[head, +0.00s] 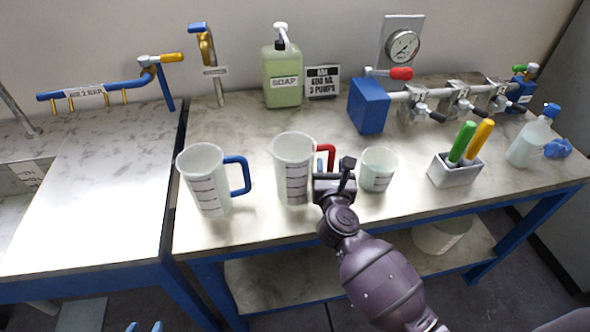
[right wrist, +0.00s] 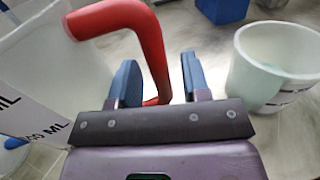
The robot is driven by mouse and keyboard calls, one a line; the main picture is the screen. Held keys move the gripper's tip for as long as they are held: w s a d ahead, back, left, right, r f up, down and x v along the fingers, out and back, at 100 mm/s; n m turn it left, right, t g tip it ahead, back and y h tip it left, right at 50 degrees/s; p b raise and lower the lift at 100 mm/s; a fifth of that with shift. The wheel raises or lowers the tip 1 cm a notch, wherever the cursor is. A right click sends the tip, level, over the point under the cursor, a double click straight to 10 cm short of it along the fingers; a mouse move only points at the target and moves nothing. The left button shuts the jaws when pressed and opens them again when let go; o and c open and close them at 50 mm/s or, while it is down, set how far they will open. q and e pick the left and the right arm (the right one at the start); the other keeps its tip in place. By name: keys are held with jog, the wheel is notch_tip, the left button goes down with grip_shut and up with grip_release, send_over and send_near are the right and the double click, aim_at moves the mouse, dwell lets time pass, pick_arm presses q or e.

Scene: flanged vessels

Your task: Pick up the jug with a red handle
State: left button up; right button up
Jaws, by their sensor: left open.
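The jug with a red handle (head: 292,172) is a white measuring jug standing upright on the bench. Its red handle (head: 329,154) points right; the handle (right wrist: 150,48) also shows in the right wrist view. My right gripper (head: 328,168) is at this handle. Its blue fingers stand apart on either side of the handle's lower part, with visible gaps. Part of the handle is hidden by the gripper in the head view. My left gripper (head: 144,327) shows only as two separated blue fingertips at the bottom left edge, far from the jug.
A jug with a blue handle (head: 205,180) stands left of the red-handled one. A white beaker (head: 379,170) is close to the right of my right gripper. A holder (head: 454,176) with green and yellow handles is farther right. A soap bottle (head: 281,80) stands behind.

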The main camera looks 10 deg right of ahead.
jog(key=c, duration=0.7)
grip_shut()
jog(key=shift+r, duration=0.15)
